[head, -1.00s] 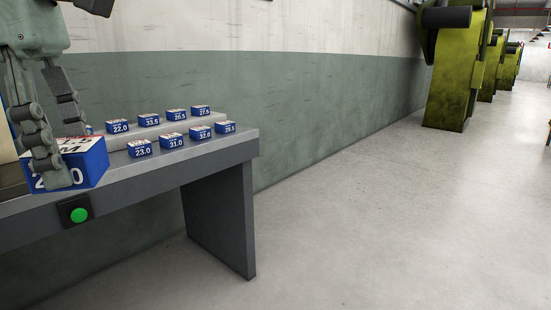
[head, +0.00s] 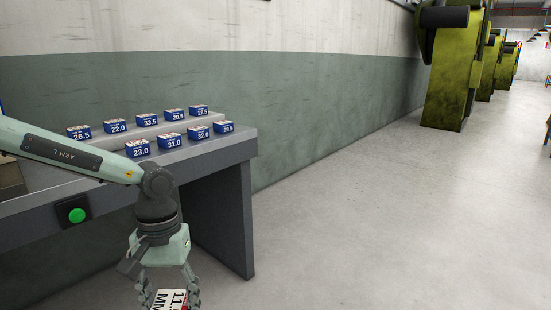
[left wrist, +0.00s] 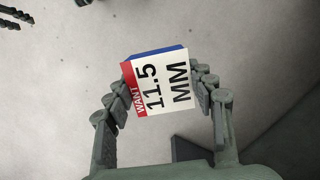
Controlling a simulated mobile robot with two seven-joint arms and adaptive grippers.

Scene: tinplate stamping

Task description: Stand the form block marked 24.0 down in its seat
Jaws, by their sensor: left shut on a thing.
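My left gripper (head: 168,294) is shut on a blue form block (head: 172,300) with a white top, held over the floor in front of the bench and cut by the lower edge of the head view. In the left wrist view the block (left wrist: 158,87) sits between the two fingers of the gripper (left wrist: 160,90). Its top reads WANT 11.5 MM beside a red strip, and a sliver of blue side shows. Its number face is hidden now. No seat marked 24.0 can be made out. My right gripper is not in view.
The grey bench (head: 216,155) carries two rows of blue blocks, among them 23.0 (head: 138,149), 31.0 (head: 170,138) and 26.5 (head: 79,133). A green button (head: 77,215) is on its front. My left arm hides part of the bench. The floor to the right is clear.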

